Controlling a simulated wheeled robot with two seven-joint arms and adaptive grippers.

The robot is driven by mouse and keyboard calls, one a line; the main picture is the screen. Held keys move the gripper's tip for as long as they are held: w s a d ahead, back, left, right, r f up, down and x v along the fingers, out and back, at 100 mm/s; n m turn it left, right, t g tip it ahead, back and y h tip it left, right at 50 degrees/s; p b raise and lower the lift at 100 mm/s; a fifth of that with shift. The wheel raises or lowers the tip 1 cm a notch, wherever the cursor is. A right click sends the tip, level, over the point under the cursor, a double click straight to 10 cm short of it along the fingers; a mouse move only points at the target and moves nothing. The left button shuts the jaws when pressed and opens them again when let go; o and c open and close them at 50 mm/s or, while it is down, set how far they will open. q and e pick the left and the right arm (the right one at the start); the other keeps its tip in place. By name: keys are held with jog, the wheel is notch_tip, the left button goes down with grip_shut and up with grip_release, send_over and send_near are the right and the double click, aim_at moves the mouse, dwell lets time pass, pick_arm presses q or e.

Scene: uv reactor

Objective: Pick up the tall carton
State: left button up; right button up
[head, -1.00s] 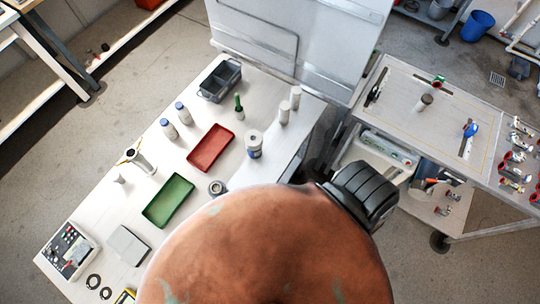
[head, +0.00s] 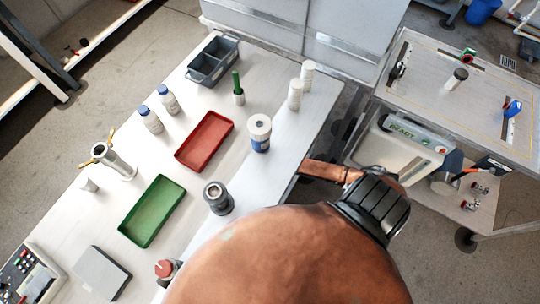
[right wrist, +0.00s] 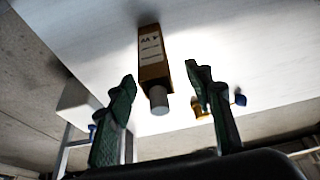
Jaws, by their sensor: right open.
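The tall carton (right wrist: 152,62) shows in the right wrist view as a brown-orange box with a white printed panel, against the white table top (right wrist: 240,55). A grey round cylinder (right wrist: 158,100) is at its near end; I cannot tell whether it is part of it. My right gripper (right wrist: 165,90) has its two dark green fingers spread apart, with the carton beyond and between them, not gripped. I cannot make out the carton in the head view, where my own arm hides part of the table. My left gripper is not in view.
The table holds a red tray (head: 232,124), a green tray (head: 130,228), a grey divided bin (head: 208,78), a white-and-blue jar (head: 259,140), several bottles and a dark round fitting (head: 217,200). A cart (head: 440,60) stands to the right, with a gap between.

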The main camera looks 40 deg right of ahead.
jog(key=shift+w+a+f, duration=0.1)
jog(key=shift+w+f, duration=0.1)
jog(key=shift+f, duration=0.2)
jog(key=b+x, duration=0.1)
jog(key=x, duration=0.1)
jog(key=b+x, duration=0.1)
jog(key=x, duration=0.1)
jog(key=shift+d, duration=0.2)
jog(key=shift+b+x, duration=0.75)
jog(key=shift+x, duration=0.25)
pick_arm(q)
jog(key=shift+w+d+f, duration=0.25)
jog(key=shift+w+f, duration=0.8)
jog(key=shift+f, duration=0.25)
pick_arm(e)
jog(key=shift+w+f, duration=0.25)
jog(key=shift+f, duration=0.05)
jog(key=shift+c, duration=0.6)
jog(key=c, duration=1.1)
